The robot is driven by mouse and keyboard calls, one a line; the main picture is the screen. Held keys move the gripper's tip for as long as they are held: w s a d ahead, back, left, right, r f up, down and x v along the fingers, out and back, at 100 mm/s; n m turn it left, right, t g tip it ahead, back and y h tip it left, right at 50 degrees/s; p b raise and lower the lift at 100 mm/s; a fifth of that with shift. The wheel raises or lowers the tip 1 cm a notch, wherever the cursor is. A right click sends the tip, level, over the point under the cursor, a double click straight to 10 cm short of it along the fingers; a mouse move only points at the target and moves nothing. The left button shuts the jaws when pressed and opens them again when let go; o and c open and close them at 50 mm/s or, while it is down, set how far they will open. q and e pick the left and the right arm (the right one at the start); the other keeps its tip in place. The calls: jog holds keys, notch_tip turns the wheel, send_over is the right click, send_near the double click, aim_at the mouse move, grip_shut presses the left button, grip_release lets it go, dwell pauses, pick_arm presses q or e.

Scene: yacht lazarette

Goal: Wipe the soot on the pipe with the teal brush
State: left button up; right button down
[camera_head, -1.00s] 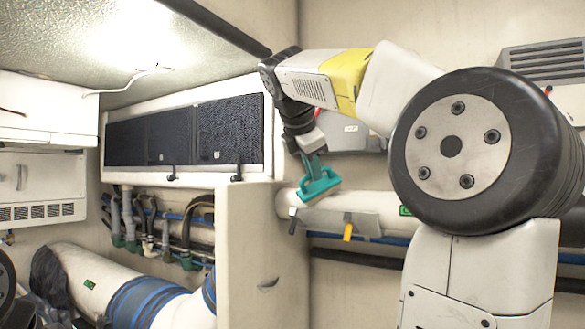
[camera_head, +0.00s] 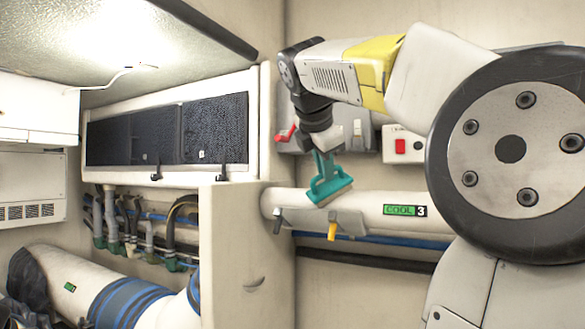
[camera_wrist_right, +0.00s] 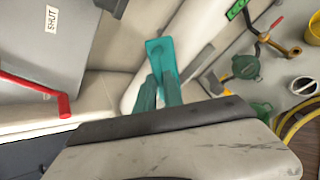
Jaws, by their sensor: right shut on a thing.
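The teal brush (camera_head: 326,186) is held head-down by my right gripper (camera_head: 322,150), which is shut on its handle. The brush's lower edge is at the upper side of the pale pipe (camera_head: 365,203), near its left end; I cannot tell whether it touches. In the right wrist view the teal brush (camera_wrist_right: 160,48) lies over the pale pipe (camera_wrist_right: 190,40). No soot shows clearly on the pipe; the brush may hide some. My left gripper is not in view.
A grey bracket (camera_head: 305,218) with a yellow lever (camera_head: 332,231) sits below the brush. A green COOL 3 label (camera_head: 404,211) is to the right. Behind are a grey panel with a red lever (camera_head: 286,133) and a red switch (camera_head: 400,146). A partition (camera_head: 235,250) stands left.

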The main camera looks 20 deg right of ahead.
jog(key=w+a, duration=0.4)
jog(key=w, duration=0.1)
jog(key=shift+a, duration=0.3)
dwell(0.7)
jog(key=shift+r, duration=0.15)
jog(key=shift+w+r+v, duration=0.1)
jog(key=shift+w+v, duration=0.05)
jog(key=shift+v, duration=0.8)
jog(key=shift+w+r+v, duration=0.1)
jog(key=shift+w+v, duration=0.05)
jog(key=shift+v, duration=0.8)
jog(key=shift+w+r+v, duration=0.15)
jog(key=shift+v, duration=0.85)
jog(key=shift+a, duration=0.15)
jog(key=shift+w+r+v, duration=0.1)
jog(key=shift+w+v, duration=0.05)
jog(key=shift+v, duration=0.6)
jog(key=shift+w+r+v, duration=0.1)
jog(key=shift+w+v, duration=0.05)
jog(key=shift+v, duration=0.55)
